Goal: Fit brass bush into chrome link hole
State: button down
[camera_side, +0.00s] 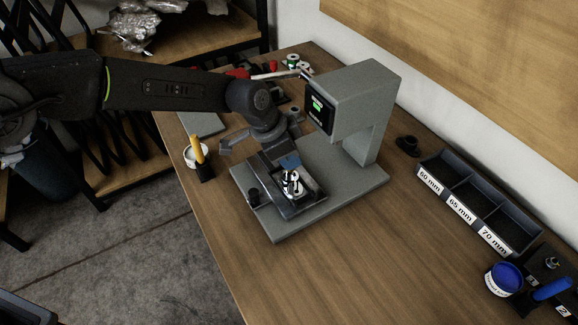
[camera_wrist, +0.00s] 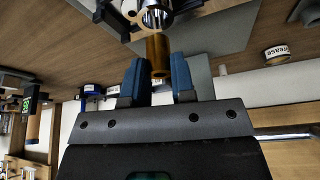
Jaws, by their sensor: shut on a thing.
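The brass bush (camera_wrist: 157,56) is a short golden cylinder between the blue fingertips of my gripper (camera_wrist: 159,78) in the wrist view. My gripper is shut on it. The bush's far end overlaps the bright chrome link (camera_wrist: 154,18) at the top of that view. I cannot tell whether they touch or whether the bush is in the hole. In the side view my gripper (camera_side: 289,164) is over the dark fixture on the grey machine's base. The chrome link (camera_side: 293,188) sits in this fixture just below the fingertips. The bush and the hole are not clear there.
The grey machine (camera_side: 365,90) rises just behind the fixture, with a lit green display (camera_side: 317,104). A labelled dark bin (camera_side: 478,208) lies to the right. A white pot (camera_side: 197,158) and a yellow-handled tool (camera_side: 198,150) stand to the left. The table front is clear.

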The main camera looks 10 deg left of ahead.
jog(key=shift+f, duration=1.85)
jog(key=shift+f, duration=0.15)
jog(key=c, duration=1)
grip_release()
jog(key=shift+o, duration=0.2)
jog(key=shift+r, duration=0.4)
jog(key=v, duration=1.1)
jog(key=shift+r, duration=0.2)
jog(key=shift+s+a+r, duration=0.1)
jog(key=shift+a, duration=0.05)
